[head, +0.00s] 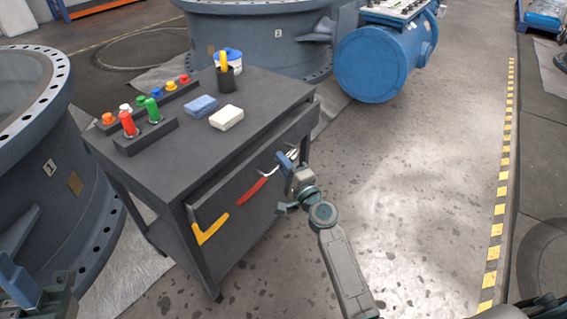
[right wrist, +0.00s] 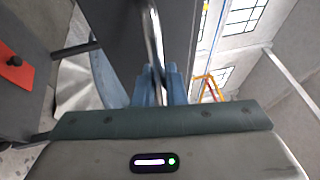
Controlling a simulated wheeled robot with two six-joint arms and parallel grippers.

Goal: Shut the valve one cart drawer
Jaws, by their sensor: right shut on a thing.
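The dark grey cart (head: 185,125) stands left of centre in the head view, beside the big valve marked 1. Its drawer front (head: 232,183) is on the right-hand side and appears to stand out a little from under the top. My right gripper (head: 285,160) is at the far end of that front, shut on a silver bar handle. In the right wrist view the handle (right wrist: 152,40) runs between the blue fingertips (right wrist: 160,85). My left gripper (head: 18,280) shows only partly at the lower left edge, and its jaws are unclear.
Red (head: 252,188) and yellow (head: 208,230) handle-like pieces are on the cart's front. On top are coloured knobs, a blue block (head: 201,106), a white block (head: 226,118) and a cup. A blue cylinder (head: 372,65) lies behind.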

